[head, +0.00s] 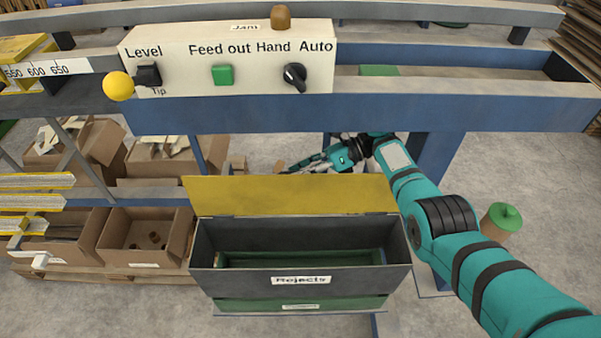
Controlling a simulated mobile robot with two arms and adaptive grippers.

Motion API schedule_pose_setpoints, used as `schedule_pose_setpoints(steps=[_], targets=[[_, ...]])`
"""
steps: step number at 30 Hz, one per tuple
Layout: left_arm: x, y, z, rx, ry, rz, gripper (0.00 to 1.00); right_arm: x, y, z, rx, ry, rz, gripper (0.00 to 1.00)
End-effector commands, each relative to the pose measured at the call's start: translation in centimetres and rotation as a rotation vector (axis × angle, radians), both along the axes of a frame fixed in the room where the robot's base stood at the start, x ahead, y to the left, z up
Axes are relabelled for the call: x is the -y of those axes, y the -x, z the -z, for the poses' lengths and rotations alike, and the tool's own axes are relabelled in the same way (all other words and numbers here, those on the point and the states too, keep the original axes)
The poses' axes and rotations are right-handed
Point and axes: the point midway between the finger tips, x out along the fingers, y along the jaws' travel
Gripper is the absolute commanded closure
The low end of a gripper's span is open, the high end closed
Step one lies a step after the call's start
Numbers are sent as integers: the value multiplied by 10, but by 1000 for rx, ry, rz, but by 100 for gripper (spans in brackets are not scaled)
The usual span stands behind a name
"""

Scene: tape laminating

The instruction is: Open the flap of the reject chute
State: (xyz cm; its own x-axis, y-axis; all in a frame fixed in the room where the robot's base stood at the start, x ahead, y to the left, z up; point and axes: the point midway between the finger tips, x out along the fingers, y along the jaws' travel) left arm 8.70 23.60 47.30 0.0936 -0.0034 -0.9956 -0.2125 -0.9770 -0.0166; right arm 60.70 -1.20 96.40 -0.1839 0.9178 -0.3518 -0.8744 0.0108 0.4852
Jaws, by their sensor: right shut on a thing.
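The reject chute (225,285) is a dark grey box labelled "Rejects", below the machine's blue beam. Its yellow flap (250,195) stands raised along the back edge, and the chute's mouth is uncovered, with a green interior showing. My right arm reaches in from the right and round behind the flap. My right gripper (308,164) is at the flap's top edge, shut on the flap; its fingertips are partly hidden behind it. My left gripper is not in view.
The control panel (180,50) with a green button, a dark knob and a yellow ball lever (119,86) is above. Cardboard boxes (130,250) stand on a pallet at left. A brown container with a green lid (502,220) is right of my arm.

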Motion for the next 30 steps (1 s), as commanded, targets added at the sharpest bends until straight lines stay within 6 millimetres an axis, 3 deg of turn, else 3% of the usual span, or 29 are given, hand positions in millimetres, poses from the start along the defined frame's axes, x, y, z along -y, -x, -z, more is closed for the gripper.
schedule_pose_setpoints(steps=[9,10,12,25,30], targets=[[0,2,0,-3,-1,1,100,0,0,2,-1,3,0,100],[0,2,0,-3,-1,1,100,0,0,2,-1,3,0,87],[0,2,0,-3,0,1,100,1,0,2,-1,3,0,79],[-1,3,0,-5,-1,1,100,0,0,1,0,2,0,79],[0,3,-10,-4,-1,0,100,1,2,-5,-1,4,-1,79]])
